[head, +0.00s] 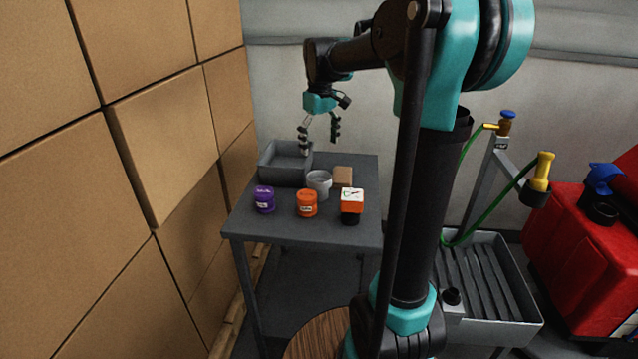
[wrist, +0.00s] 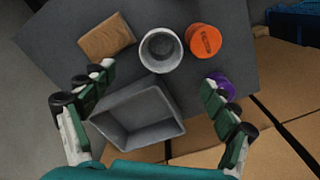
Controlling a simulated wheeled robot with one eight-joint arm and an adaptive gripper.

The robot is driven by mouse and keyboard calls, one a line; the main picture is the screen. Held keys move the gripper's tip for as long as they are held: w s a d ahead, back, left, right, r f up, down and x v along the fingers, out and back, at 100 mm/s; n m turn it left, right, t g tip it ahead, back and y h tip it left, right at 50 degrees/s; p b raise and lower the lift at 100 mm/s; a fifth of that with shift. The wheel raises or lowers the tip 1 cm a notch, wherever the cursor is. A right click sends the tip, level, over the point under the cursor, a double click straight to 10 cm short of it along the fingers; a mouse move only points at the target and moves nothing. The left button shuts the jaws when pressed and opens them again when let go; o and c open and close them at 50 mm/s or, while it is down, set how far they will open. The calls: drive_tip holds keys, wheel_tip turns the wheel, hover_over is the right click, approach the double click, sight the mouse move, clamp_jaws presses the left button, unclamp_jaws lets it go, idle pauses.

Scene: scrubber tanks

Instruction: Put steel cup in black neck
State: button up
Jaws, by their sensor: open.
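A pale grey cup (head: 319,183), the only steel-like cup I see, stands upright and open on the dark table. It shows its open mouth in the wrist view (wrist: 161,50). My gripper (head: 319,146) is open and empty above the table's back, over the grey bin. In the wrist view its spread fingers (wrist: 158,103) have the bin between them, with the cup beyond the fingertips. A black neck (head: 599,209) sits on the red tank at the right, with a blue part above it. Another black collar (head: 535,196) stands under a yellow fitting; I cannot tell which is meant.
The grey bin (head: 264,173) is empty. A purple tub (head: 265,200), an orange tub (head: 306,204), an orange-and-white box (head: 352,200) and a brown block (head: 342,176) stand near the cup. Stacked cartons (head: 165,150) wall the left. A grey ribbed basin (head: 520,290) stands at right.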

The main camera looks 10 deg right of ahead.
wheel_tip(320, 180, up, 6)
drive_tip(key=n, duration=1.2)
approach(319, 173)
drive_tip(key=s+f, duration=0.3)
drive_tip(key=shift+s+a+f, duration=0.1)
drive_tip(key=shift+a+f, duration=0.05)
drive_tip(key=shift+f, duration=1.1)
drive_tip(key=shift+s+a+f, duration=0.1)
drive_tip(key=shift+f, duration=1.15)
drive_tip(key=c, duration=1.3)
drive_tip(key=shift+c, duration=0.4)
wheel_tip(319, 173, up, 20)
